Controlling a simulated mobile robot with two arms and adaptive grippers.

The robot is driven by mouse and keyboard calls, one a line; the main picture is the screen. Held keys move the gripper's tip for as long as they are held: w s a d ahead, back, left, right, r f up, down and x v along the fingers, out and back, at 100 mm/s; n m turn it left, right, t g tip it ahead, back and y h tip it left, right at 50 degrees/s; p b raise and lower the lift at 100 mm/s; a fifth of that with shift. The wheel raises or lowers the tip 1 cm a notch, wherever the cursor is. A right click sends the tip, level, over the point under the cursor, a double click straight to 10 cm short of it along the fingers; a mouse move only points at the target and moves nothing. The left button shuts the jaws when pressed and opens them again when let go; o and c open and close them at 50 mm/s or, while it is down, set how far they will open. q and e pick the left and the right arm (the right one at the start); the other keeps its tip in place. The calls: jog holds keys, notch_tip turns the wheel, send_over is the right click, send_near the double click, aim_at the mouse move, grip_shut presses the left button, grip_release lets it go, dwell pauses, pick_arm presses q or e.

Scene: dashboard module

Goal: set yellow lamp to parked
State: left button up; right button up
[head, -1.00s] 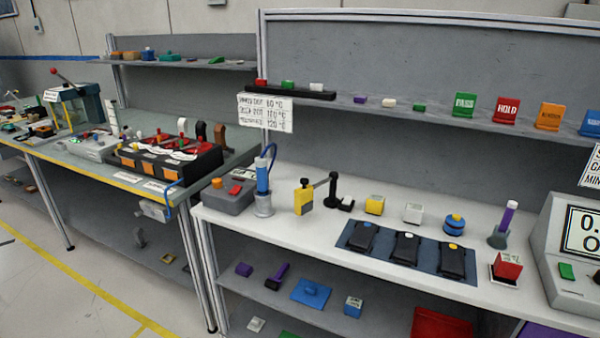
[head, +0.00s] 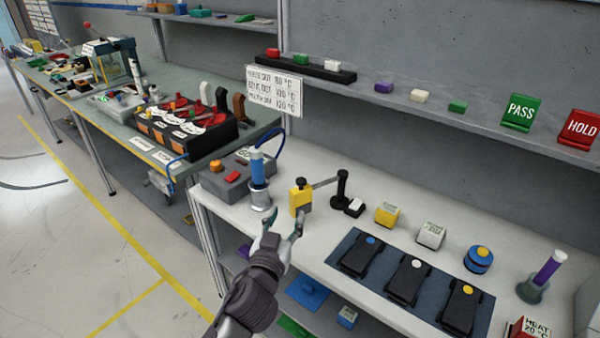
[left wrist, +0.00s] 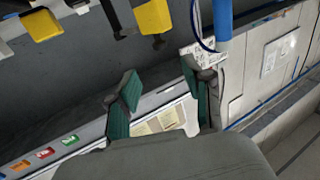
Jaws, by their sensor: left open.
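The yellow lamp (head: 300,201) stands on the white bench in the head view, with a black knob on top. A thin arm joins it to a black post (head: 342,188) on its right. In the left wrist view the yellow lamp (left wrist: 153,17) shows at the top, beyond the fingers. My left gripper (head: 284,229) is open and empty, just in front of the lamp near the bench's front edge, apparently apart from it. Its two green-padded fingers (left wrist: 160,82) are spread in the left wrist view. My right gripper is not in view.
A blue tool in a metal holder (head: 260,190) stands close left of the lamp. A small black-and-white block (head: 355,208) and a yellow cube (head: 387,214) are to the right. A dark mat (head: 340,278) with black pedals lies in front. A shelf (head: 480,122) runs behind.

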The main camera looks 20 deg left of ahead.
aim_at(300, 183)
pick_arm(q)
jog(key=w, duration=0.4)
jog(key=w+p, duration=0.1)
jog(key=w, duration=0.3)
jog(key=w+p, duration=0.1)
jog(key=w, duration=0.3)
jog(key=shift+w+a+r, duration=0.25)
jog(key=shift+a, duration=0.05)
jog(key=shift+w, duration=0.65)
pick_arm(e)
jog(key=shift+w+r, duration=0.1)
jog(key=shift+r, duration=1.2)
pick_arm(q)
grip_shut()
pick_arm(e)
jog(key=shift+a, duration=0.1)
